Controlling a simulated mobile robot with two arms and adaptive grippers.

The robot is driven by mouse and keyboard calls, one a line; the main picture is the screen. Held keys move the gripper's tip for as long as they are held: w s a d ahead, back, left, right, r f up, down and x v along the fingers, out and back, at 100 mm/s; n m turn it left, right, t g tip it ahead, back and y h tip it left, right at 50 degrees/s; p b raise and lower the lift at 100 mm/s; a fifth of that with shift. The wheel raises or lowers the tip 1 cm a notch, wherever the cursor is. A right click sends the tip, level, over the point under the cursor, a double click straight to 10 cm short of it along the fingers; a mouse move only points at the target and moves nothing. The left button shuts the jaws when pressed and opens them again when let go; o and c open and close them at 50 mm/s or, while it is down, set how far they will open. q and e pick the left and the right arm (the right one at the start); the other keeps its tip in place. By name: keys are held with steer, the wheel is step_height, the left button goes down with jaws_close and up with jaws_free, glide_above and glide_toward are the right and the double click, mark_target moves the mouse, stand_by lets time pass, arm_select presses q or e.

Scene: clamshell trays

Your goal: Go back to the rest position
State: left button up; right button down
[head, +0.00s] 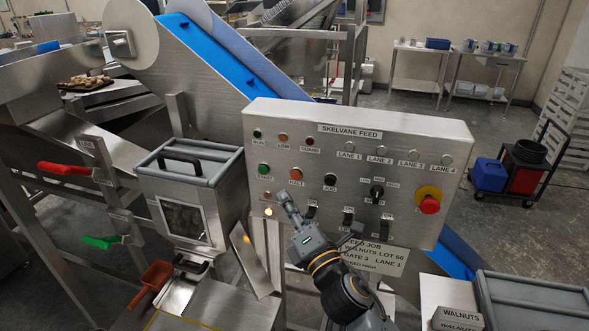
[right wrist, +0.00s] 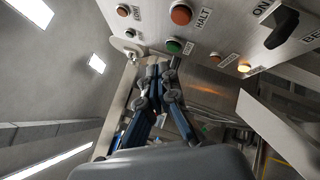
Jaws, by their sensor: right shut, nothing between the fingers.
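My right gripper (head: 284,196) is in front of the lower left part of the grey control panel (head: 400,140), labelled SKELVANE FEED. Its fingers are shut and empty, and they also show in the right wrist view (right wrist: 162,72). A lit amber button (head: 268,211) is just left of the fingertips. The green START button (head: 263,169) and orange HALT button (head: 295,174) are above them. The wrist view shows the red-orange HALT button (right wrist: 181,14) and lit amber button (right wrist: 244,66) near the fingers. I cannot tell if the fingers touch the panel. My left gripper is not in view.
A windowed grey hopper (head: 190,165) stands left of the panel, with an orange scoop (head: 152,280) below it. A red handle (head: 66,169) and green handle (head: 102,242) are farther left. A WALNUTS bin (head: 530,295) is at lower right. Open floor lies beyond the panel.

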steer(key=s+d+f+m+g+h, duration=0.3)
steer(key=s+d+f+m+h, duration=0.15)
steer(key=d+f+m, duration=0.3)
steer(key=s+d+f+m+g+h, duration=0.35)
steer(key=s+d+f+m, duration=0.2)
steer(key=f+m, duration=0.35)
steer(key=s+d+f+m+g, duration=0.2)
steer(key=s+f+m+g, duration=0.15)
steer(key=s, duration=0.45)
steer(key=s+d+f+m+g, duration=0.2)
steer(key=s+d+f+m, duration=0.15)
steer(key=s, duration=0.45)
steer(key=s+d+f+m+g, duration=0.2)
steer(key=s+f+m+g, duration=0.15)
steer(key=s, duration=0.35)
step_height(320, 180, down, 29)
steer(key=s+b, duration=0.2)
steer(key=s+d+f+g+h+b, duration=0.1)
steer(key=s+d+f+g, duration=0.1)
steer(key=s+f, duration=1.4)
steer(key=shift+d, duration=0.35)
